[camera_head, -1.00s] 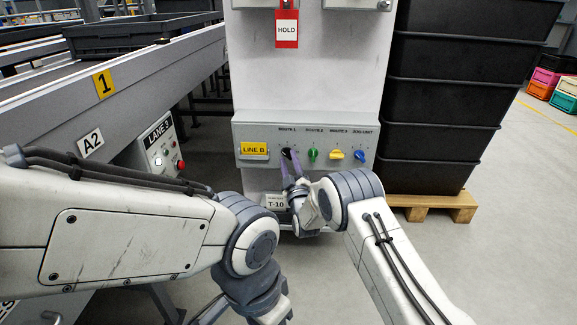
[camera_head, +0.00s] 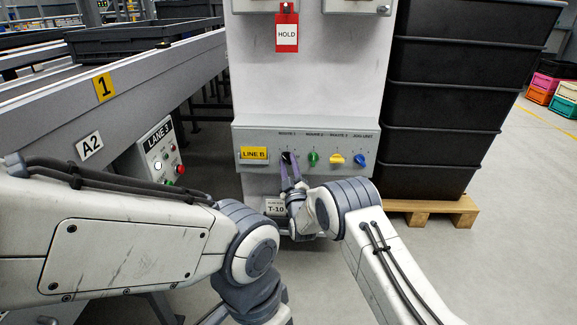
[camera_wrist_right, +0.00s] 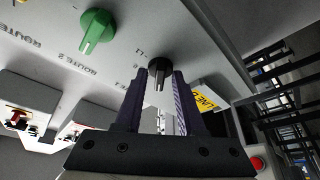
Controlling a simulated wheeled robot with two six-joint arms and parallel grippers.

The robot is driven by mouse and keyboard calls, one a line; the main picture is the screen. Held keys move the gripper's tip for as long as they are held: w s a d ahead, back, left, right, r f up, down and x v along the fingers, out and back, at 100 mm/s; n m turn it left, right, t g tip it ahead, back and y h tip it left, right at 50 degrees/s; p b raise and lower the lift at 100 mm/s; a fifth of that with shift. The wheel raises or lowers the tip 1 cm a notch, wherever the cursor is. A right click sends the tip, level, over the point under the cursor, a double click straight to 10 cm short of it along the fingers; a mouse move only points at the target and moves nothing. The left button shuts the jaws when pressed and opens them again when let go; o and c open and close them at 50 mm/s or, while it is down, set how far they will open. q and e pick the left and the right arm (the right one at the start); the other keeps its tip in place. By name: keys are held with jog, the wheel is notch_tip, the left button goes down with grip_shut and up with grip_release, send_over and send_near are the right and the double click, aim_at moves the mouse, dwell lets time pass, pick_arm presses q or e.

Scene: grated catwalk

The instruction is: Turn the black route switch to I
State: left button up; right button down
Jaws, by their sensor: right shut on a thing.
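The black route switch (camera_head: 287,157) is the leftmost knob on the grey panel under ROUTE 1. It also shows in the right wrist view (camera_wrist_right: 159,66), with a white line on its grip. My right gripper (camera_head: 288,164) reaches up to it from below. In the right wrist view the two purple fingers (camera_wrist_right: 160,83) stand on either side of the knob, shut on it. Small marks beside the knob are too small to read surely. Of my left arm only links show at the lower left; its gripper is out of the picture.
A green knob (camera_head: 313,159), a yellow knob (camera_head: 337,159) and a blue knob (camera_head: 360,159) sit to the right on the panel. A yellow LINE B plate (camera_head: 254,153) is at its left. Stacked black crates (camera_head: 450,110) stand at the right, the LANE 3 box (camera_head: 162,158) at the left.

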jog(key=m+h, duration=0.1)
jog(key=m, duration=0.1)
jog(key=m+t+h+b, duration=0.1)
jog(key=m, duration=0.2)
jog(key=shift+a+f+m, duration=0.2)
jog(key=shift+m, duration=0.1)
jog(key=shift+a+m+t+h+b, duration=0.15)
jog(key=shift+m+h+b, duration=0.15)
jog(key=shift+m+h, duration=0.65)
jog(key=shift+d+m+t+h+b, duration=0.15)
jog(key=shift+m+h+b, duration=0.25)
jog(key=shift+m, duration=1.05)
jog(key=shift+a+m+h, duration=0.1)
jog(key=shift+m+h, duration=0.15)
jog(key=shift+m, duration=0.05)
jog(key=c, duration=0.9)
grip_release()
jog(key=shift+s, duration=0.1)
